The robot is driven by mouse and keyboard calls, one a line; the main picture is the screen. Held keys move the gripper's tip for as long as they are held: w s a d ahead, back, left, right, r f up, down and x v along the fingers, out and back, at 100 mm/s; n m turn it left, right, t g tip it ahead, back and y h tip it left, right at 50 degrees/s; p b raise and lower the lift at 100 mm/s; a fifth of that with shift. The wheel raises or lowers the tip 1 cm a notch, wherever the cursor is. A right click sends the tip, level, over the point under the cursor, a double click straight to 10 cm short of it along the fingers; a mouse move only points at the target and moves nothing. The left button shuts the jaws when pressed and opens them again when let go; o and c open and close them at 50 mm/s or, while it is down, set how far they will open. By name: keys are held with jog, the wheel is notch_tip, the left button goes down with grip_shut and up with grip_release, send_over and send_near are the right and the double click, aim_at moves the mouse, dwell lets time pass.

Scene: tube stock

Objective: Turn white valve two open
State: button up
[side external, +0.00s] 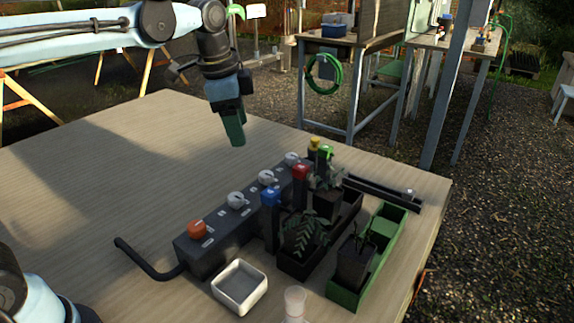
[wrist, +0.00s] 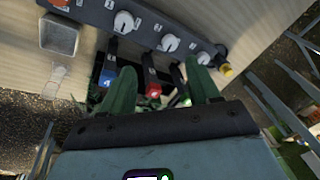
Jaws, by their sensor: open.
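A long dark valve box (side external: 215,247) lies on the wooden table with a row of three white knobs on top. The middle white knob (side external: 266,177) also shows in the wrist view (wrist: 170,43). The other white knobs are the near one (side external: 236,200) and the far one (side external: 291,159). My gripper (side external: 233,135) hangs above the table behind the box, apart from all knobs. In the wrist view its green fingers (wrist: 161,85) are spread and empty.
An orange knob (side external: 197,229) sits at the box's near end. A white tray (side external: 240,287) and green planter (side external: 389,222) are nearby. The table left of the box is clear.

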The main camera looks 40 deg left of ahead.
aim_at(267, 174)
jog(key=w+d+f+m+g, duration=0.1)
jog(key=w+f+m+g, duration=0.15)
jog(key=w+m, duration=0.4)
jog(key=shift+n, duration=0.35)
notch_tip(267, 174, down, 11)
jog(key=shift+d+f, duration=0.1)
jog(key=c, duration=1)
jog(key=shift+c, duration=0.2)
